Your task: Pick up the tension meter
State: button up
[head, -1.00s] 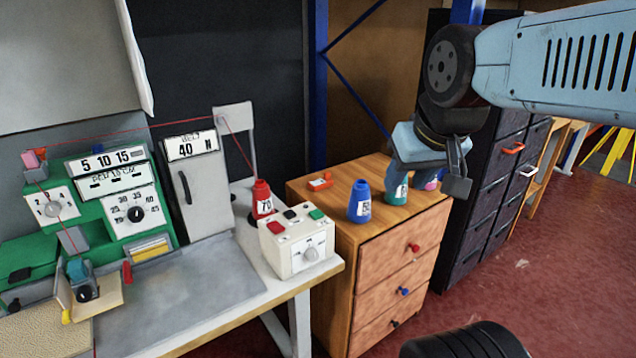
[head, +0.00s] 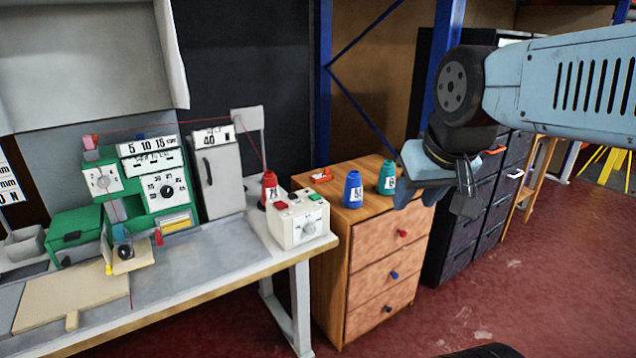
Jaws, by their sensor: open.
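I cannot tell for sure which thing is the tension meter. A small orange-red device (head: 320,175) with a pale patch lies on top of the wooden drawer cabinet (head: 345,235), at its back left. A grey upright unit (head: 215,185) marked 40 stands on the workbench, left of the cabinet. My gripper (head: 436,198) is open and empty. In the picture it sits at the right side of the cabinet, right of the orange-red device and apart from it.
A blue cone (head: 352,190) and a teal cone (head: 387,178) stand on the cabinet. The workbench (head: 215,258) holds a red cone (head: 269,187), a white control box (head: 298,222) and a green machine (head: 150,185). Dark drawers (head: 470,215) stand behind my gripper.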

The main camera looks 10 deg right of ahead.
aim_at(323, 177)
jog(key=z, duration=0.2)
jog(key=i, duration=1.6)
jog(key=u, duration=0.45)
jog(key=k, duration=0.85)
jog(key=u, duration=0.2)
jog(key=i, duration=0.85)
jog(key=z, duration=0.05)
